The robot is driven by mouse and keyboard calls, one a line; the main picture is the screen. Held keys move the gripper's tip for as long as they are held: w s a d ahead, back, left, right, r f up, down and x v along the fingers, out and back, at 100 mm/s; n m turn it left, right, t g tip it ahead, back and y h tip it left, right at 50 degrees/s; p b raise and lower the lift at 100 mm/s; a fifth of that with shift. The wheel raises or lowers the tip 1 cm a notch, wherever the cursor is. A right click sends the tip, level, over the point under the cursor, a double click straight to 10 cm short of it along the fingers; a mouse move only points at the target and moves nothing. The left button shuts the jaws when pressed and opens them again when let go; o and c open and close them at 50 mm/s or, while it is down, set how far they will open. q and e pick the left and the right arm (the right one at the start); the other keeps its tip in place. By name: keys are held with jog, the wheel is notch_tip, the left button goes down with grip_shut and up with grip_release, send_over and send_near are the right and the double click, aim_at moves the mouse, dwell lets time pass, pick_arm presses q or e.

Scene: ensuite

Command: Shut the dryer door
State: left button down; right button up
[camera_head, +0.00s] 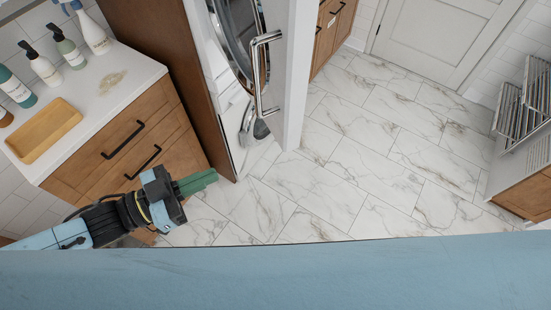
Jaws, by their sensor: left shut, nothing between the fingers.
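A round door with a dark, chrome-edged rim (235,38) shows at the top on a white stacked appliance, the dryer as far as I can tell. It seems to stand at an angle to the front, but how far open it is I cannot tell. A chrome bar handle (257,75) stands beside it, in front of a white upright panel (300,75). My left gripper (197,182) is at lower left, its green fingers shut and empty. It is below and left of the appliance, apart from the door. My right gripper is out of view.
A wooden cabinet (130,145) with a white counter stands at left, holding several bottles (44,68) and a wooden tray (45,130). A second round door (250,128) shows lower on the appliance. Marble floor (330,185) is clear at centre and right. A rack (525,100) stands far right.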

pick_arm(q)
jog(key=p, duration=0.2)
send_near(283, 144)
jog(key=x, duration=0.6)
jog(key=shift+s+r, duration=0.1)
jog(key=shift+r, duration=0.1)
jog(key=shift+w+d, duration=0.2)
jog(key=shift+d, duration=0.2)
